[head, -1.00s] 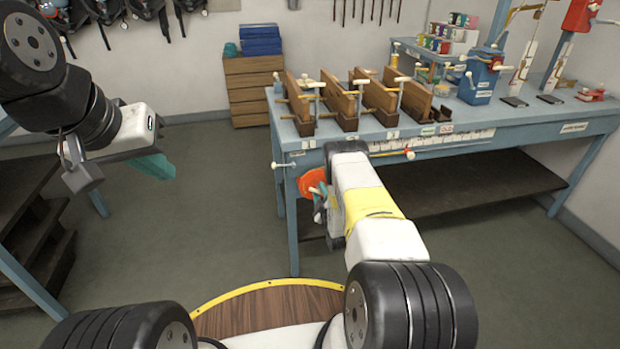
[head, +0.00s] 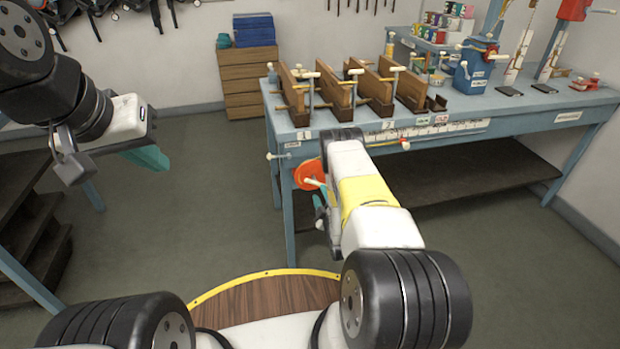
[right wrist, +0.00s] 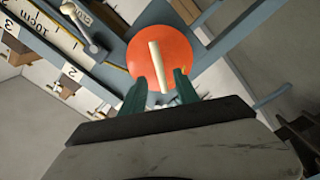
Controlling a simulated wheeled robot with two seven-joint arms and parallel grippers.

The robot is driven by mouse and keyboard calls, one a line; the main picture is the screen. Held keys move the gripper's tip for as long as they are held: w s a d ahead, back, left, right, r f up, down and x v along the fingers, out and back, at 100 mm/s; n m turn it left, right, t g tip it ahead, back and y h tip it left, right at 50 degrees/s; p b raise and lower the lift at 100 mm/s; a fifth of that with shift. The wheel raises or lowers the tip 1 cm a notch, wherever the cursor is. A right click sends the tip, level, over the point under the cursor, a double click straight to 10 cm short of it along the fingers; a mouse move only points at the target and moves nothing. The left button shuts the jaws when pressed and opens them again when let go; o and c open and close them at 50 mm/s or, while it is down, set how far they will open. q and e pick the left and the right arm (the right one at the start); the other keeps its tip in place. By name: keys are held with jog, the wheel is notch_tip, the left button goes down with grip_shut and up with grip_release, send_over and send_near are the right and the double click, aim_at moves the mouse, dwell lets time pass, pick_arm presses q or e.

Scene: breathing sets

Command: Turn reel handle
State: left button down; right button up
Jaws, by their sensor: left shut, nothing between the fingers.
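The orange round reel (head: 307,174) is on the left end of the blue workbench, below its top. Its cream handle (right wrist: 158,66) sticks out from the disc (right wrist: 143,53) in the right wrist view. My right gripper (right wrist: 160,82) is open, its two teal fingers on either side of the handle's lower part, with gaps visible on both sides. In the head view the right gripper (head: 319,206) is partly hidden by my right forearm, just below the reel. My left gripper (head: 150,158) is shut and empty, in the air at the left, far from the reel.
The workbench (head: 470,140) carries wooden clamp blocks (head: 340,86), a blue device (head: 476,68) and small cans. A lever with a red part (head: 404,144) juts from its front edge. A drawer cabinet (head: 248,80) stands behind. Dark steps (head: 30,220) are at left; the floor between is clear.

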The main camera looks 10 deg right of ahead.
aim_at(315, 180)
jog(key=w+m, duration=0.1)
jog(key=w, duration=0.3)
jog(key=w+m, duration=0.1)
jog(key=w, duration=0.3)
jog(key=shift+w+a, duration=0.1)
jog(key=shift+w, duration=0.1)
